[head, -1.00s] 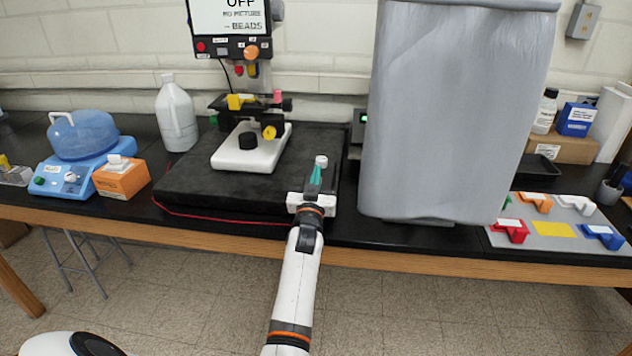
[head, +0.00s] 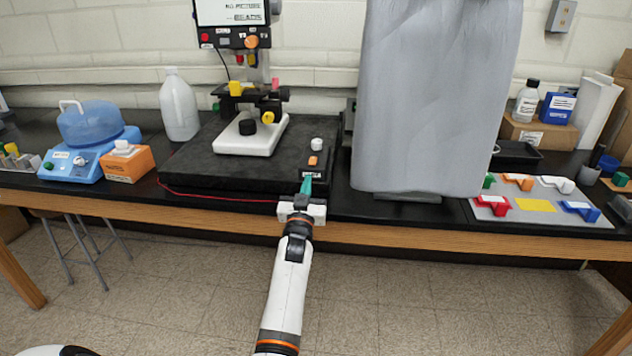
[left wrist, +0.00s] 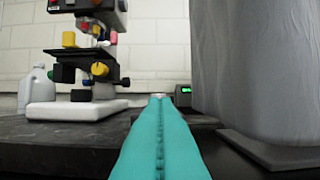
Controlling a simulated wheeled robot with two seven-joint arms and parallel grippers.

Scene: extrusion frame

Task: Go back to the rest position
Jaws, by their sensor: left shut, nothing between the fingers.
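My left gripper (head: 306,186) has teal fingers that are shut with nothing between them. It is at the front edge of the black bench, just in front of a small dark control box (head: 314,160) with a white knob and an orange button. The fingers also show large in the left wrist view (left wrist: 160,140), pressed together and pointing toward the back wall. They are apart from the microscope (head: 240,135), which stands farther back on a dark slab. My right gripper is not in view.
A large grey covered item (head: 430,100) stands right of my arm. A coloured tray of parts (head: 535,222) is farther right. A white jug (head: 179,105), an orange box (head: 124,162) and a blue device (head: 72,163) are at left. The floor in front is clear.

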